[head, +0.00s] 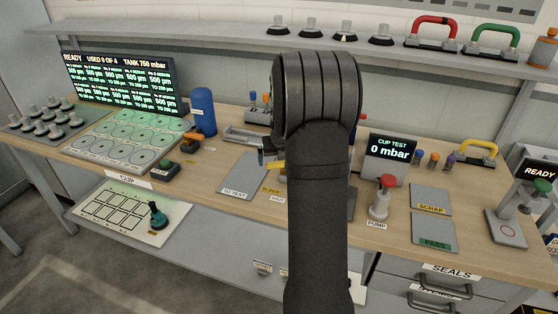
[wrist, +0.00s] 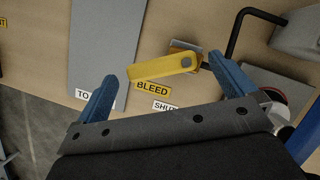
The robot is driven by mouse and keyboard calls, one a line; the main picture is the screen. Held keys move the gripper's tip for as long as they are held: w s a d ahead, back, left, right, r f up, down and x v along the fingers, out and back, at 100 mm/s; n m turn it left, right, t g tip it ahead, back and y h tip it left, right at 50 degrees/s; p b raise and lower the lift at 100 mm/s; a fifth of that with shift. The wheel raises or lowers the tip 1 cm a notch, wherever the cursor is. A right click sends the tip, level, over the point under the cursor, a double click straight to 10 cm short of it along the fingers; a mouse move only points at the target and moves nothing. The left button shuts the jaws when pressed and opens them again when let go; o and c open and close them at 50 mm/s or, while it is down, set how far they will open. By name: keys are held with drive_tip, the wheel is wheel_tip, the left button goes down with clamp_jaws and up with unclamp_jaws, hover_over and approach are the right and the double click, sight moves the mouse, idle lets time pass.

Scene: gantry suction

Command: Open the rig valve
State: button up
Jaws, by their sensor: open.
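A yellow lever (wrist: 160,66) with a grey pivot bolt at its right end sits on a brass-coloured valve body. It lies roughly level in the wrist view, above the yellow BLEED label (wrist: 153,87) and the white SHUT label (wrist: 165,106). My gripper (wrist: 162,68) is open, with one blue finger left of the lever and one right. The lever appears between the fingertips; I cannot tell the height gap. In the head view my arm hides most of the gripper and valve; the lever's yellow end (head: 276,165) shows left of the arm.
A bent black rod (wrist: 238,25) rises close to the right finger. A grey TO TEST pad (head: 243,176) lies left of the valve. A red-topped pump button (head: 385,183) and the CUP TEST display (head: 390,148) stand to the right. A blue cylinder (head: 202,111) stands farther left.

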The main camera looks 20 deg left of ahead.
drive_tip(key=v, duration=1.6)
drive_tip(key=shift+r, duration=0.1)
